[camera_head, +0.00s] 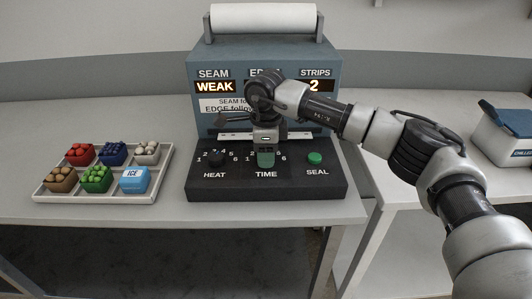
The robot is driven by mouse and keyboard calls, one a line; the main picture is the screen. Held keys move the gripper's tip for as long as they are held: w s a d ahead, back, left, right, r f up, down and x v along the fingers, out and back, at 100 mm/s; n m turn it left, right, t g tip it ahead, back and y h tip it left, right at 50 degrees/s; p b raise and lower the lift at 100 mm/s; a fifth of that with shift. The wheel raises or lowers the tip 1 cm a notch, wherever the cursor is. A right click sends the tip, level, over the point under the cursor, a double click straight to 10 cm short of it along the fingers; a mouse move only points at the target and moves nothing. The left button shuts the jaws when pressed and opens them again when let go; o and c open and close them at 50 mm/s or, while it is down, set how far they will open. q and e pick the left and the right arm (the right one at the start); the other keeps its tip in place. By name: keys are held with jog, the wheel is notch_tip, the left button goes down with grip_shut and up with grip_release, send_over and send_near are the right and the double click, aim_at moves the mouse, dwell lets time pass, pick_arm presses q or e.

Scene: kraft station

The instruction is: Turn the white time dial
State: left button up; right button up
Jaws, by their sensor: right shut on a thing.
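The black control panel (330,188) sits on the counter at the foot of the blue machine (215,62). It carries the HEAT dial (215,158), the TIME position and a green SEAL button (315,158). My right gripper (265,159) points down over the TIME position, between the dial's printed numbers, and is shut on the time dial. The gripper hides nearly all of that dial, so its colour and pointer setting cannot be read. My left gripper is out of view.
The machine's display (215,87) reads WEAK under SEAM and 2 under STRIPS; my arm covers the EDGE reading. A white roll (262,18) lies on top. A tray (50,195) with several coloured boxes stands left. A white CHILLED box (500,145) stands right.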

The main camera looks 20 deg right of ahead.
jog(key=shift+m, duration=0.6)
jog(key=o, duration=0.9)
jog(key=shift+r, duration=0.1)
notch_tip(320, 180, up, 11)
jog(key=shift+f+b, duration=0.15)
jog(key=shift+b, duration=0.15)
